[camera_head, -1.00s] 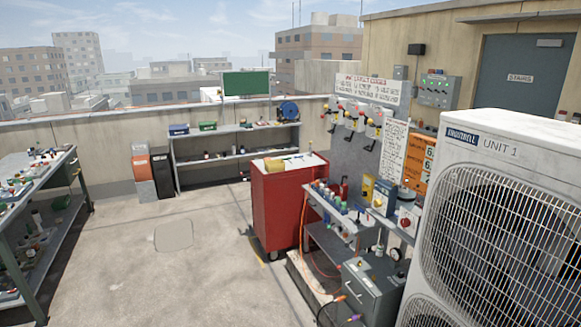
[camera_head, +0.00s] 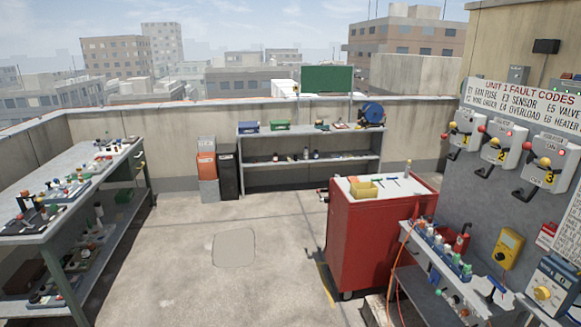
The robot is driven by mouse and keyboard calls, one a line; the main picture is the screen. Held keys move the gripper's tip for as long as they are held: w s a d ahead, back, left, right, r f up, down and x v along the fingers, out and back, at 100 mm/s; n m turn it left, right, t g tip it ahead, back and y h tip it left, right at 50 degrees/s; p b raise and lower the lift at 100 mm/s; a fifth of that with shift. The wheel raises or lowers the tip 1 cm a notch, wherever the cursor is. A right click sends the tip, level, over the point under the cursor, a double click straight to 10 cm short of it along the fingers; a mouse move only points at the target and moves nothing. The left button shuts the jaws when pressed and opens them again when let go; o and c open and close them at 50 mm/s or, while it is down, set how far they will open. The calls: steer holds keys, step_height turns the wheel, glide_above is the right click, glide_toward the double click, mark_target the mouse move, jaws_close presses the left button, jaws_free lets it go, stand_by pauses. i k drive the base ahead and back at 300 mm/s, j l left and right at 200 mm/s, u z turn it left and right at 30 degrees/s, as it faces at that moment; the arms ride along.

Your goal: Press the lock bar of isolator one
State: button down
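Isolator one (camera_head: 464,129) is the leftmost of three grey switch boxes on the right wall, with a number 1 label on a yellow spot. My gripper is not in view.
A red tool cabinet (camera_head: 373,235) and a grey bench (camera_head: 455,285) with bottles stand before the isolator wall. A long workbench (camera_head: 30,230) is at left, a shelf unit (camera_head: 310,175) at the back. The concrete floor (camera_head: 215,285) in the middle is clear.

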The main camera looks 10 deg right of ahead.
mark_target(453, 125)
steer(key=i+z, duration=0.15)
steer(key=i, duration=0.75)
steer(key=i+j+z, duration=0.15)
steer(key=i, duration=0.75)
steer(key=i+l+z, duration=0.15)
steer(key=i+z, duration=0.5)
steer(key=z, duration=0.25)
steer(key=i+z, duration=0.65)
steer(key=k, duration=0.1)
